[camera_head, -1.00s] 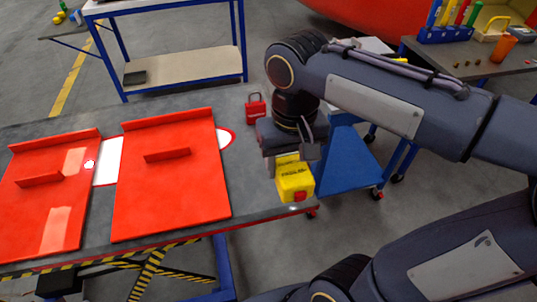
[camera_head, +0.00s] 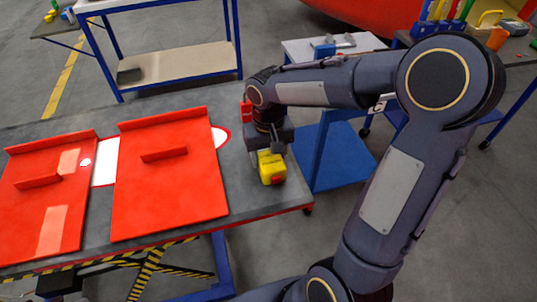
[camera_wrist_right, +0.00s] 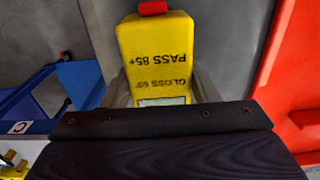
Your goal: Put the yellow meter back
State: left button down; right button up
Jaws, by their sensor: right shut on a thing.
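The yellow meter (camera_head: 271,168), a small yellow box with a red part at one end, is in my right gripper (camera_head: 268,150) near the right end of the grey table. In the right wrist view the meter (camera_wrist_right: 158,55) shows the words "PASS 85+" and "GLOSS 60" upside down, with a finger on each side of it. My right gripper is shut on it. Whether the meter touches the table top cannot be told. My left gripper is not in view.
Two red panels (camera_head: 190,195) with upright ribs lie on the grey table (camera_head: 290,195). A red padlock-like object (camera_head: 245,110) is partly hidden behind my right arm. A blue cart (camera_head: 340,155) stands right of the table. A workbench with tools (camera_head: 440,28) is at the back right.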

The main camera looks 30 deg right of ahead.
aim_at(268, 154)
jog(key=shift+f, duration=0.3)
jog(key=o, duration=1.4)
jog(key=shift+c, duration=0.2)
jog(key=shift+r, duration=0.1)
notch_tip(268, 154, up, 11)
jog(key=shift+f, duration=0.1)
jog(key=s+a+f+t+y, duration=0.2)
jog(key=s, duration=0.6)
jog(key=s+a+f+n+t+y, duration=0.1)
jog(key=s+a+f+t, duration=0.1)
jog(key=s, duration=0.7)
jog(key=shift+t+y, duration=0.4)
jog(key=shift+t, duration=0.4)
